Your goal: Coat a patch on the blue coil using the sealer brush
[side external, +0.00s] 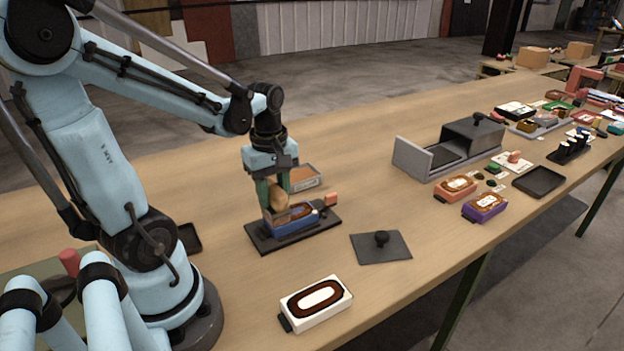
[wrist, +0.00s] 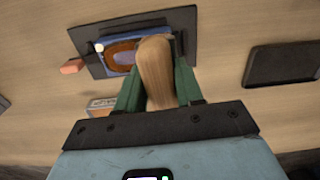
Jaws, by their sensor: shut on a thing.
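The blue coil (side external: 297,221) is a blue box with a brown oval winding, lying on a dark plate (side external: 266,241). In the wrist view the blue coil (wrist: 112,61) shows near the top, its right part hidden by the brush. My gripper (side external: 276,182) is over the coil, with green fingers shut on the wooden handle of the sealer brush (side external: 277,197). The brush (wrist: 156,72) also fills the middle of the wrist view between the fingers. Its lower end is at the left part of the coil; I cannot tell whether it touches the winding.
An orange-topped box (side external: 304,178) stands just behind the coil. A dark flat plate with a knob (side external: 381,247) and a white coil (side external: 317,303) lie in front. A grey fixture (side external: 448,149), orange coil (side external: 456,188) and purple coil (side external: 485,207) stand to the right.

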